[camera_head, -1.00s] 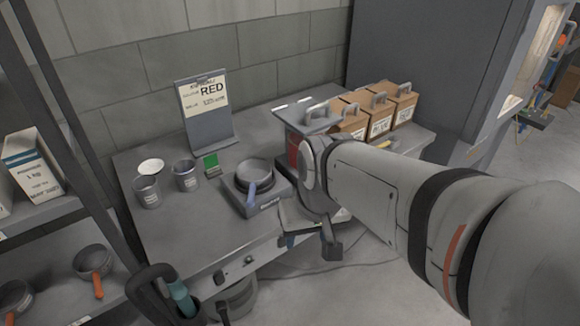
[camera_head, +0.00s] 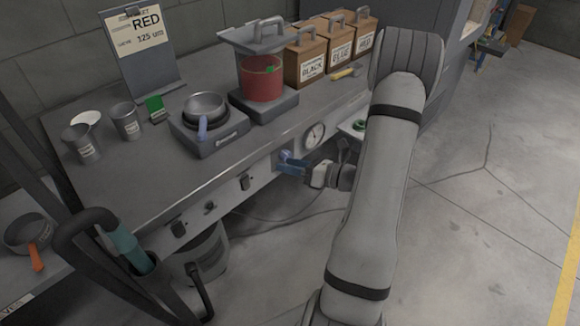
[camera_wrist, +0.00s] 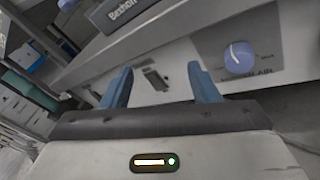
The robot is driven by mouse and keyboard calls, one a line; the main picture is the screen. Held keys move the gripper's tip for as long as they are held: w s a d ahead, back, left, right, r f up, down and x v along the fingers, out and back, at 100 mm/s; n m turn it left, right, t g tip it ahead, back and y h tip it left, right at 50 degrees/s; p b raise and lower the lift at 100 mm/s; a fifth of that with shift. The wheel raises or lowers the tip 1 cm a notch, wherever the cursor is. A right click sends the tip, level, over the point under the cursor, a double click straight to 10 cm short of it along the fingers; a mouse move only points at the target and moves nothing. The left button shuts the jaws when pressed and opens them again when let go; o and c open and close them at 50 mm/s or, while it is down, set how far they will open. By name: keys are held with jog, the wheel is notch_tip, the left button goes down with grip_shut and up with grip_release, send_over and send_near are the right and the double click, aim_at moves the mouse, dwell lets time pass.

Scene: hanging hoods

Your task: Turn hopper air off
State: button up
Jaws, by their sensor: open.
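The pointer stands roughly upright. My gripper (camera_wrist: 160,85) is open, with two blue fingers and nothing between them. The knob is to the right of the right finger, not between the fingers. In the head view my gripper (camera_head: 290,163) is at the bench front, left of the dial gauge; blue fingers and knob are hard to tell apart there.
A round gauge (camera_head: 314,134) is right of the gripper. On the bench stand a red hopper container (camera_head: 262,80), a pan (camera_head: 204,106) on a scale, cups and labelled boxes (camera_head: 305,62). Floor to the right is free.

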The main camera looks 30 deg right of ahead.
aim_at(286, 156)
jog(key=d+f+m+t+h+b, duration=0.1)
jog(key=d+f+m+t+h, duration=0.3)
jog(key=d+f+m, duration=0.25)
jog(key=x, duration=0.7)
jog(key=shift+w+d, duration=0.25)
jog(key=shift+w, duration=0.25)
jog(key=shift+n, duration=0.25)
jog(key=shift+c, duration=0.5)
jog(key=c, duration=0.9)
jog(key=shift+b, duration=0.3)
